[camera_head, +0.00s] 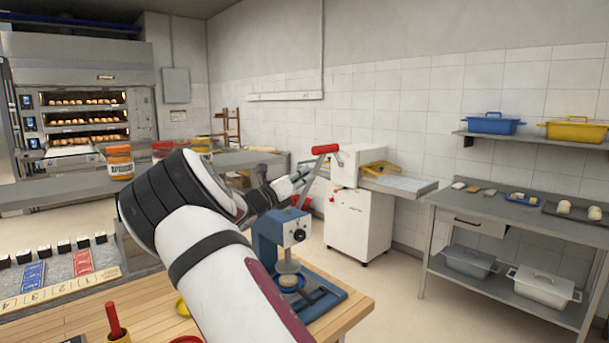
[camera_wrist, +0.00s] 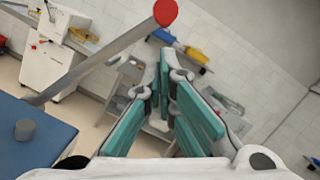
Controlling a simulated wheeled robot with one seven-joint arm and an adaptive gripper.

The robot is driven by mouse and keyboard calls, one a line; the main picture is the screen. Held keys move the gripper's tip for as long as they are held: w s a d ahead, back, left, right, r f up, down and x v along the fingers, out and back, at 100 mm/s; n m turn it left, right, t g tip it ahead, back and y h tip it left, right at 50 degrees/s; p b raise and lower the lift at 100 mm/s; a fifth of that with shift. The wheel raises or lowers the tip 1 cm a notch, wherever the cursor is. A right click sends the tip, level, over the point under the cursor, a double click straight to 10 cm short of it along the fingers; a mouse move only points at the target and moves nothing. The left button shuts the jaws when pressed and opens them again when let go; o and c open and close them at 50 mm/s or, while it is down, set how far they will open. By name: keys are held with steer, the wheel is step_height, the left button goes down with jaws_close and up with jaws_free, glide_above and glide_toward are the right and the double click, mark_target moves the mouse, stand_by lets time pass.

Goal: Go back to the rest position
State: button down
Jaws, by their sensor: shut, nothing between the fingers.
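My gripper (camera_head: 297,183) is in the middle of the head view, partly hidden behind my own arm, close to the lever of the blue press (camera_head: 268,232). The red knob (camera_head: 325,149) tops that lever, which slants up to the right. In the wrist view my gripper (camera_wrist: 171,72) shows teal finger pads drawn together with nothing between them. The lever's red knob (camera_wrist: 165,12) is beyond and left of the fingertips there, apart from them in the picture. Part of the blue press (camera_wrist: 35,138) fills the lower left. A small round pale piece (camera_head: 288,281) sits under the press.
A wooden table (camera_head: 345,318) carries the press and a red-handled tool (camera_head: 113,320). Jars (camera_head: 119,163) stand on a grey counter at left. A white machine (camera_head: 358,222) stands behind the press. A steel table (camera_head: 500,222) is at right, with clear floor before it.

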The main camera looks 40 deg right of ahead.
steer(key=s+a+f+m+g+y, duration=0.2)
steer(key=s+f+m+y, duration=0.15)
steer(key=s+m, duration=0.45)
steer(key=s+a+f+m+g+y, duration=0.1)
steer(key=s+a+f+m+y, duration=0.1)
steer(key=s+m+y, duration=0.5)
steer(key=s+a+m+t+y, duration=0.2)
steer(key=s+a+m+y, duration=0.2)
steer(key=s+a, duration=0.8)
steer(key=s+a+m+t+y, duration=0.3)
steer(key=s+a+m+y, duration=0.2)
steer(key=s+a, duration=0.7)
steer(key=a+m, duration=0.2)
steer(key=a, duration=0.5)
steer(key=shift+f, duration=0.4)
steer(key=shift+y, duration=0.25)
